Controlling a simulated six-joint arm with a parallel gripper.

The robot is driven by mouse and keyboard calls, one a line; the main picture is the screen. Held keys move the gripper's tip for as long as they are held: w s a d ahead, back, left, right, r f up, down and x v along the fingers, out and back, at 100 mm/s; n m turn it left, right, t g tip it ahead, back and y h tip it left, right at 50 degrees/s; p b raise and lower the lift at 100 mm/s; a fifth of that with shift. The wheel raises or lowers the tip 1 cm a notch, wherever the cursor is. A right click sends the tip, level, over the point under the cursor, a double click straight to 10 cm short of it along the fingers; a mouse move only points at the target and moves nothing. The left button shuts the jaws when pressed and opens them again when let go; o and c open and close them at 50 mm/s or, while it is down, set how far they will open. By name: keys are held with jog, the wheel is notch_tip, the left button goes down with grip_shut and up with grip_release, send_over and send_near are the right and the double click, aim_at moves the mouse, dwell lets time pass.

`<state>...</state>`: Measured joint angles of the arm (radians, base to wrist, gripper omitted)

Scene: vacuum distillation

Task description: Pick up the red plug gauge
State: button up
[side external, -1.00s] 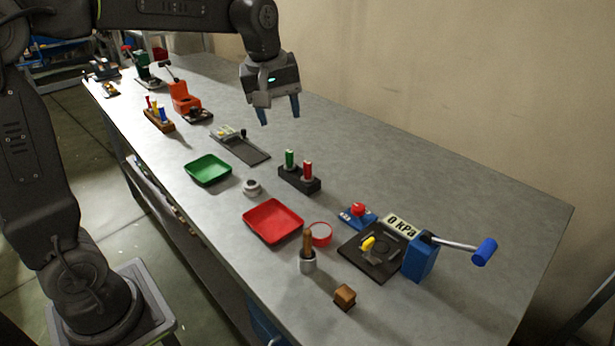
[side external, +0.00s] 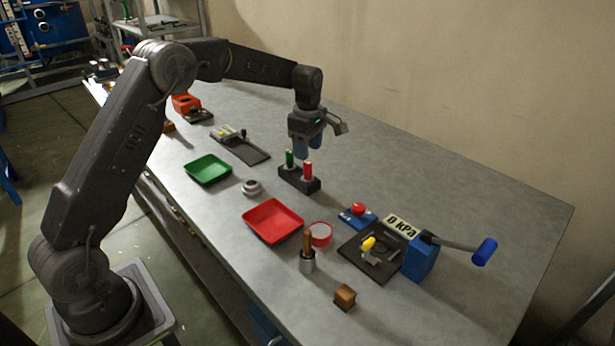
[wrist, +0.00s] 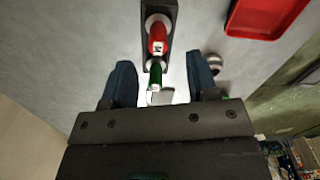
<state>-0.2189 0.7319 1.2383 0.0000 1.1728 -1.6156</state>
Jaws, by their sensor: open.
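The red plug gauge (side external: 308,170) stands upright in the front-right hole of a dark block (side external: 286,178). The green plug gauge (side external: 289,158) stands beside it in the same block. My gripper (side external: 308,152) is open and empty, pointing down just above and behind the block. In the wrist view the red gauge (wrist: 157,38) lies ahead of the fingers, and the green gauge (wrist: 155,76) is nearer, just beyond the gap between the two blue fingertips (wrist: 162,80). Neither gauge is touched as far as I can see.
A blue pump with a lever (side external: 420,258) stands at right. The table behind the block is clear.

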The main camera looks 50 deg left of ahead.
aim_at(307, 178)
notch_tip(307, 178, down, 7)
jog(key=shift+w+a+f, duration=0.1)
jog(key=shift+a+f, duration=0.05)
jog(key=shift+f, duration=0.05)
dwell(0.3)
grip_shut()
dwell(0.4)
